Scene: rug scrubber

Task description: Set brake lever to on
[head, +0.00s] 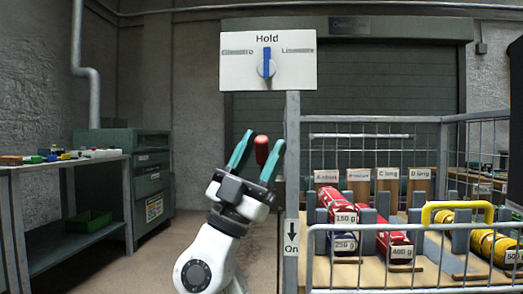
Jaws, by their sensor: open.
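My gripper (264,138) is raised near the middle of the head view, its two teal fingers spread apart and pointing up. A red knob (261,149), which looks like the brake lever's grip, shows between the fingers. I cannot tell whether the fingers touch it, and the rest of the lever is hidden. A white label (291,237) with a down arrow and the word "On" is on the grey post (292,180), right of and below the gripper.
A white sign (240,75) reading "Hold", with a blue-handled dial (267,63), tops the post. To the right, a wire-fenced bench (440,272) holds red, blue and yellow labelled weights. A table (65,163) with small items and a green cabinet (152,185) stand left.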

